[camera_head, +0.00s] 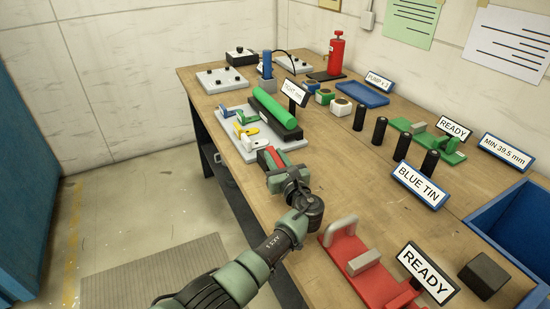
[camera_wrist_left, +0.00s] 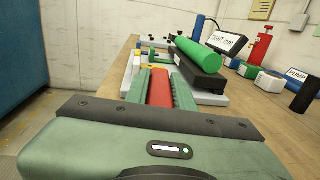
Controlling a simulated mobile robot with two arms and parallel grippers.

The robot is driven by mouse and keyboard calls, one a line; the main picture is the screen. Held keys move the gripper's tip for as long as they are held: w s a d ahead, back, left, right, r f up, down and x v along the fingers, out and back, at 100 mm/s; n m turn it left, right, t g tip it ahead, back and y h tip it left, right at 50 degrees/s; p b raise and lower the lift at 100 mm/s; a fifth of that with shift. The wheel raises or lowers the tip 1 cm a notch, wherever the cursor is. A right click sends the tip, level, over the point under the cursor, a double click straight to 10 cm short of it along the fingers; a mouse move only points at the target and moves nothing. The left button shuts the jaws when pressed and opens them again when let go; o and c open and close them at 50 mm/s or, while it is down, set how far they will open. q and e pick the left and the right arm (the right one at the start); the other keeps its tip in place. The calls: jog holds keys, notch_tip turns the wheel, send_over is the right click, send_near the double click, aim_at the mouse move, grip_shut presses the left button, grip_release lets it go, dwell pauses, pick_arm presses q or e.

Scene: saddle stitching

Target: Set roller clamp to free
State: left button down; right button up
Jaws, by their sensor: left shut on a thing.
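A green roller (camera_head: 277,108) lies along a dark bar on a light grey base plate (camera_head: 238,148) at the table's left edge. It also shows in the wrist view (camera_wrist_left: 197,54). Small blue, green and yellow levers (camera_head: 245,131) sit on the plate beside the roller. My left gripper (camera_head: 268,157) is at the plate's near end. Its fingers are shut on a red piece (camera_wrist_left: 160,88), seen between them in the wrist view. The red piece's far end and any joint to the plate are hard to make out. No part is clearly marked as the clamp. My right gripper is not in view.
A small sign (camera_head: 294,92) stands beside the roller. Black cylinders (camera_head: 380,131) and a BLUE TIN sign (camera_head: 420,184) stand to the right. A red fixture (camera_head: 345,250) with a READY sign (camera_head: 428,272) is near the front. Bare tabletop (camera_head: 340,165) lies between.

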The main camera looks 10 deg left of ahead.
aim_at(275, 155)
pick_arm(q)
jog(key=c, duration=1.2)
grip_release()
notch_tip(275, 155, up, 20)
jog(key=shift+r, duration=0.1)
